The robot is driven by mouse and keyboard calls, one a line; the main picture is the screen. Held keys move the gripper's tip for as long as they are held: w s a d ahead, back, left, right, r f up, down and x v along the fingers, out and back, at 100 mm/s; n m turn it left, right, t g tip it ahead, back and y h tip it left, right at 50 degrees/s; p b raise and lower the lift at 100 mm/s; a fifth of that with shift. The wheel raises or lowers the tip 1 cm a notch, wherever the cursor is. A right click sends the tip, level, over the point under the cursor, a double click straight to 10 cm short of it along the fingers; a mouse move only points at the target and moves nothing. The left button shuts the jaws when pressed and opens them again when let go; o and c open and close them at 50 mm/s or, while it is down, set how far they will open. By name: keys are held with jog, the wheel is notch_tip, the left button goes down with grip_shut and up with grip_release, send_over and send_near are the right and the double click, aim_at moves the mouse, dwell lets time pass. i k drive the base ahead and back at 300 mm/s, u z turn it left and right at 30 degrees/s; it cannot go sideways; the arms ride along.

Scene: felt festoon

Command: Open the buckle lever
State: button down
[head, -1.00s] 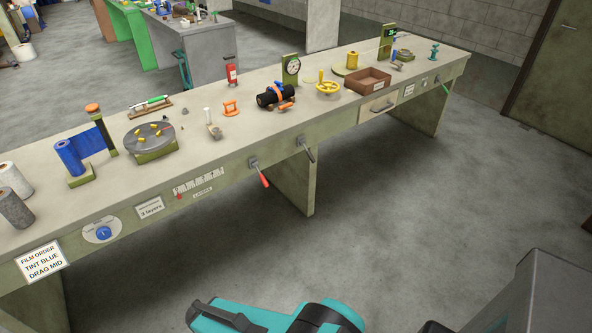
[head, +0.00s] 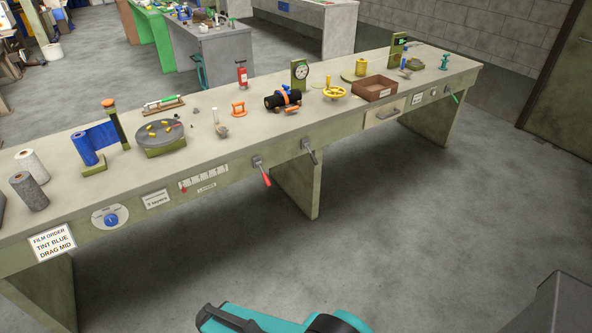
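A black roll (head: 271,103) lies on the bench with an orange strap (head: 287,96) around it. A small blue piece (head: 285,87) sticks up at the strap and looks like the buckle lever. The roll is too small in view to tell whether this lever is open or shut. An orange part (head: 291,107) lies at the roll's front right. Teal and dark parts of my arm show at the bottom edge, well apart from the bench. I cannot make out my gripper's fingers.
The bench (head: 240,150) also holds a dial gauge (head: 301,74), a yellow handwheel (head: 334,92), a brown tray (head: 375,88) and an orange ring stand (head: 238,109). A red-tipped lever (head: 262,171) and a grey lever (head: 309,151) stick out from its front. The floor (head: 380,240) before it is clear.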

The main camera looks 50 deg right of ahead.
aim_at(306, 144)
jog(key=z, duration=0.15)
jog(key=i, duration=0.95)
jog(key=u, duration=0.05)
